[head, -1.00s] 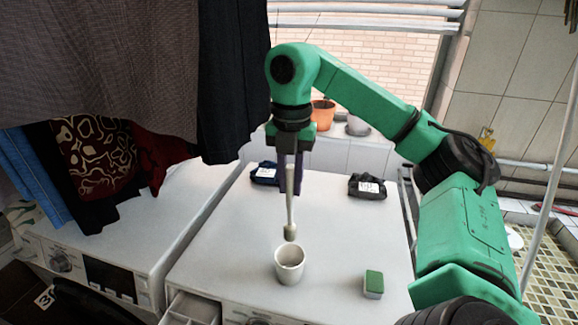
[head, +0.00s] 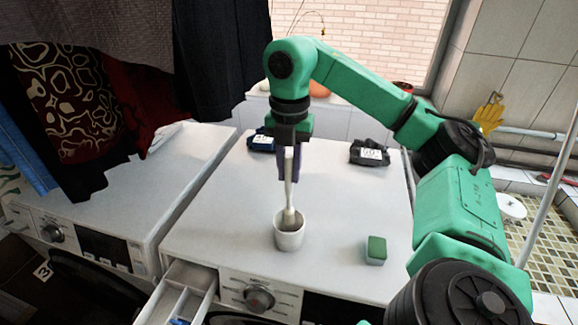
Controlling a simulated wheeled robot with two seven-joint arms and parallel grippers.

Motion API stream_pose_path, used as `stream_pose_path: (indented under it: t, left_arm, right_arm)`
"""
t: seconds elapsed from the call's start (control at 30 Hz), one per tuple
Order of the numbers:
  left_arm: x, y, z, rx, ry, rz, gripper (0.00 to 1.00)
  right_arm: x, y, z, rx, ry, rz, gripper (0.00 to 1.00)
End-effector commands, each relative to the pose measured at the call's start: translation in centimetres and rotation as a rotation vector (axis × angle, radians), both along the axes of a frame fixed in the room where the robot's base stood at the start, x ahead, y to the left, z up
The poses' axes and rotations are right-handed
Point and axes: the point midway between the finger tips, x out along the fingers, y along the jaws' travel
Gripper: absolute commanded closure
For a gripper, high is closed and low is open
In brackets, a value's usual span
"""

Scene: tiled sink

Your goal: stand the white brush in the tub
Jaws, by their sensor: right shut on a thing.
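The white brush (head: 289,190) hangs upright, head down, from my right gripper (head: 289,165), which is shut on its upper handle. The tub (head: 289,238) is a small white cup standing on the white washing machine top near its front edge. The brush head (head: 290,215) is at the tub's mouth, with its lower end hidden behind the near rim. I cannot tell whether it touches the tub's inside. My left gripper is not in view.
A green and white sponge (head: 376,250) lies right of the tub. Two dark packs with labels, one at left (head: 262,140) and one at right (head: 369,153), lie at the back. An open drawer (head: 184,293) juts out at front left. Clothes (head: 100,90) hang at upper left.

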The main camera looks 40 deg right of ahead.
Motion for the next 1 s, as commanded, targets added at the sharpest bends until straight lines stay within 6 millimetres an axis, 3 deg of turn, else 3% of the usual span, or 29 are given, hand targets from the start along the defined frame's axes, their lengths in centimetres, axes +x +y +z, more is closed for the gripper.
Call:
stream_pose_path:
  t: [0.03,0.4,0.8,0.83,0.9,1.0]
  left_arm:
    - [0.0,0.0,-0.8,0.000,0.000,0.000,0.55]
    - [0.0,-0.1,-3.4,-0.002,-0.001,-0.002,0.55]
    - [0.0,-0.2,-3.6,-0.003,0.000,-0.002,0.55]
    - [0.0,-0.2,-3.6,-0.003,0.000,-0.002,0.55]
    - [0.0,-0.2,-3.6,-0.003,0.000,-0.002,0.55]
    - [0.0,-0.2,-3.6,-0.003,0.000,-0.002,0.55]
  right_arm:
    - [0.0,0.0,-1.0,0.000,0.001,0.000,1.00]
    - [0.0,0.0,-4.3,0.000,0.000,0.000,1.00]
    - [0.0,0.0,-4.6,0.000,0.000,0.000,1.00]
    - [0.0,0.0,-4.6,0.000,0.000,0.001,0.70]
    - [0.0,0.0,-4.6,0.000,0.000,0.001,0.43]
    - [0.0,0.0,-4.6,0.000,0.000,0.001,0.43]
